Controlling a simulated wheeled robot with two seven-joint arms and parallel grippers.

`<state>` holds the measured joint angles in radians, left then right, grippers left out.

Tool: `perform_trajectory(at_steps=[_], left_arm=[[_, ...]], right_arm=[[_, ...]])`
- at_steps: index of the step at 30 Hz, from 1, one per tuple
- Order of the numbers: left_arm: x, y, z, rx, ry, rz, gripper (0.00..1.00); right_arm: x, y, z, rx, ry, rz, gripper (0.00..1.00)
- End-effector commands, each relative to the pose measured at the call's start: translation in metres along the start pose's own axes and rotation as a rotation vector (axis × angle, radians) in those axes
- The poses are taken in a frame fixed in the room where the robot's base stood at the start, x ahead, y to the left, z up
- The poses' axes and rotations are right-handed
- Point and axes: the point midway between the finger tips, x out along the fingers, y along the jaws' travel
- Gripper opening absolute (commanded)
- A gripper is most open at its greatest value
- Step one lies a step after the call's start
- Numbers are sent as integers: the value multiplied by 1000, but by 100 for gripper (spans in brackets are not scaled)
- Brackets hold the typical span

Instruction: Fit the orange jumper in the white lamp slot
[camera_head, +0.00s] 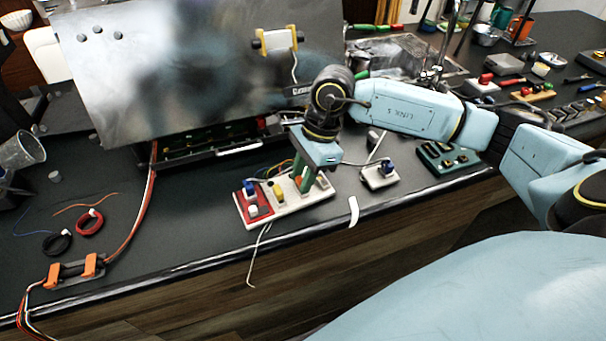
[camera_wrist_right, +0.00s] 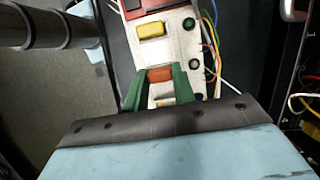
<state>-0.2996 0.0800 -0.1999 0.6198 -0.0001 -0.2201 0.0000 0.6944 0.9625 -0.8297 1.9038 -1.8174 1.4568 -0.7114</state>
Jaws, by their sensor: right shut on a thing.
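The white board (camera_head: 318,194) with a red end lies near the front edge of the counter. My right gripper (camera_head: 305,181) is over its right part, with green fingers pointing down. In the right wrist view, the fingers (camera_wrist_right: 160,84) are shut on the small orange jumper (camera_wrist_right: 160,75), which is over or on the board. I cannot tell whether it is seated in a slot. A yellow jumper (camera_wrist_right: 151,30) lies farther along the board. Round dark lamps (camera_wrist_right: 194,64) line one side. The white lamp slot cannot be clearly made out. My left gripper is out of view.
A small white block with a blue knob (camera_head: 380,176) stands right of the board, and a green block (camera_head: 447,158) beyond it. A large metal panel (camera_head: 190,70) rises behind. Red and black wire coils (camera_head: 89,223) lie left. The counter between coils and board is mostly clear.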

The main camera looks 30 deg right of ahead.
Motion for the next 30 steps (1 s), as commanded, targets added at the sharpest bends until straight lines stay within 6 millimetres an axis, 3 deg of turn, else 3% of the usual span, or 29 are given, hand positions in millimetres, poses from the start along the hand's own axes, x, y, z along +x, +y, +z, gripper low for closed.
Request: perform_trajectory(at_steps=[5, 6, 11, 22, 26, 30], left_arm=[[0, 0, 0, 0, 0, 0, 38], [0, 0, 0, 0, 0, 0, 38], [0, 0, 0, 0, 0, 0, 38], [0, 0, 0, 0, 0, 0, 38], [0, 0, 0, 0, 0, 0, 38], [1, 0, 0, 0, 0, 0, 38]], right_arm=[[-1, 0, 0, 0, -1, -1, 5], [-1, 0, 0, 0, 0, -1, 31], [0, 0, 0, 0, 0, -1, 51], [-7, -1, 0, 0, -1, -2, 51], [-27, -1, 0, 0, 0, -4, 51], [-59, -1, 0, -1, 0, -6, 51]])
